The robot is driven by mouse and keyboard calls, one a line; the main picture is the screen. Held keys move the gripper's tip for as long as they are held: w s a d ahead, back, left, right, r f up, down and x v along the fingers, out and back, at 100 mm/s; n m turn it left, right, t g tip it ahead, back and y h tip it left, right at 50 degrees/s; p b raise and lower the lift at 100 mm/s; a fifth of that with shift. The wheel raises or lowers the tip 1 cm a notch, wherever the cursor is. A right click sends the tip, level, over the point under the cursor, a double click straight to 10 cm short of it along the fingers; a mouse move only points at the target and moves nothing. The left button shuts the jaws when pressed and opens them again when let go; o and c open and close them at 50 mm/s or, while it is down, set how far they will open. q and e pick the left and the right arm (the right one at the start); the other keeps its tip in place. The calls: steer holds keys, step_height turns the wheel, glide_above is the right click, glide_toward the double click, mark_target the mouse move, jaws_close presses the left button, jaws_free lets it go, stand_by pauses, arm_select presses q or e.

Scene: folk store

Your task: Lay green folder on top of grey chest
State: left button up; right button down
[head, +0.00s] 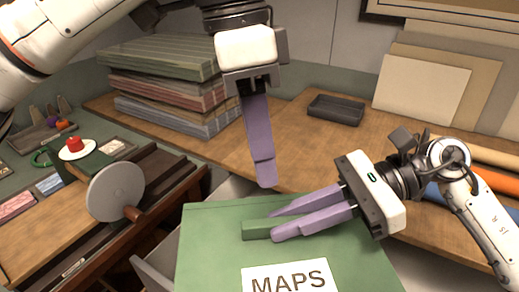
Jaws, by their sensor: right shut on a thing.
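The green folder (215,255), with a white "MAPS" label, lies broad and flat-looking at the bottom centre, its lower edge cut off by the frame. A green raised tab (256,230) stands on it near its far edge. My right gripper (274,223) comes in from the right, its purple fingers shut on this tab. My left gripper (265,178) points down just beyond the folder's far edge, apart from the tab; its fingers overlap, so its opening is unclear. Grey surfaces (150,274) beside and behind the folder may be the grey chest, mostly hidden; contact is unclear.
A wooden counter (285,135) runs behind, with a stack of bound volumes (165,85), a dark tray (336,110) and leaning boards (420,88). Rolls (490,178) lie at right. At left a wooden unit carries a grey disc (115,191) and a red item on a plate (76,153).

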mark_target(259, 222)
arm_select(q)
steer(key=shift+m+t+y, duration=0.3)
steer(key=shift+t+y, duration=0.1)
steer(key=shift+y, duration=0.5)
steer(key=f, duration=0.3)
steer(key=s+f, duration=0.1)
steer(key=f, duration=0.7)
steer(key=shift+s+a+f, duration=0.15)
steer(key=shift+s+f, duration=0.05)
steer(key=shift+s, duration=0.05)
steer(key=shift+c, duration=0.5)
steer(key=c, duration=0.7)
steer(key=o, duration=0.8)
steer(key=shift+r, duration=0.1)
